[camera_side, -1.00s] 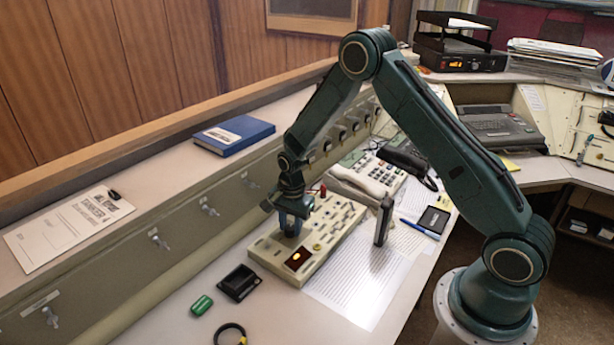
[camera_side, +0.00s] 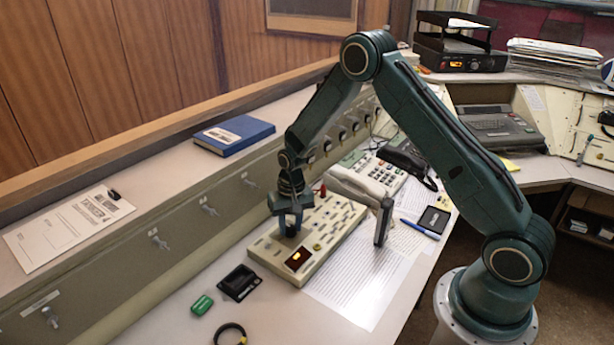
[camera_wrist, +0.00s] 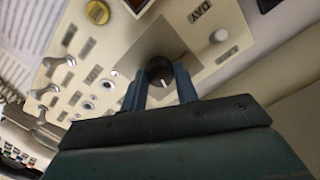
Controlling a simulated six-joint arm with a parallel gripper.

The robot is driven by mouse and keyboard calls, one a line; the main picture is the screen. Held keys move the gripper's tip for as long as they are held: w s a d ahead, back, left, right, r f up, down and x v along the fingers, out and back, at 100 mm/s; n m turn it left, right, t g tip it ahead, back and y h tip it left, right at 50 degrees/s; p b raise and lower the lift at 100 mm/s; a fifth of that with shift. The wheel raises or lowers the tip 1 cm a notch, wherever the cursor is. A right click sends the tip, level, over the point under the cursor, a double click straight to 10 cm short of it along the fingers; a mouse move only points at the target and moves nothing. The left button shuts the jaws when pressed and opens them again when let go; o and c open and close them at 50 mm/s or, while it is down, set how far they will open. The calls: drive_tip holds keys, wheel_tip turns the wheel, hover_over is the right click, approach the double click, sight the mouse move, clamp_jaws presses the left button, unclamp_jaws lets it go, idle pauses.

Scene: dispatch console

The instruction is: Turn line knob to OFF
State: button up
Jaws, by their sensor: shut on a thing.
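The line knob (camera_wrist: 160,72) is a round black knob with a light pointer mark, set on a grey square plate on the cream console panel (camera_side: 318,250). In the wrist view my gripper (camera_wrist: 160,80) has one blue finger on each side of the knob and is shut on it. In the side view my gripper (camera_side: 291,226) reaches down to the left part of the panel and hides the knob. The word DAY shows beside the knob's plate in the wrist view; no OFF mark is readable.
A lit red display (camera_side: 298,259), a yellow button (camera_wrist: 97,12) and several toggle switches (camera_wrist: 47,92) share the panel. A black tray (camera_side: 239,282) and a green object (camera_side: 202,305) lie left of it. A telephone (camera_side: 370,178) stands behind it.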

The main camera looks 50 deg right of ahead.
drive_tip(key=n, duration=0.4)
drive_tip(key=shift+n, duration=0.3)
drive_tip(key=n, duration=0.4)
drive_tip(key=shift+n+g, duration=0.3)
drive_tip(key=n, duration=0.4)
drive_tip(key=shift+n, duration=0.3)
drive_tip(key=n, duration=0.4)
drive_tip(key=shift+a+n, duration=0.1)
drive_tip(key=shift+n, duration=0.3)
drive_tip(key=o, duration=1)
drive_tip(key=shift+w+r, duration=0.1)
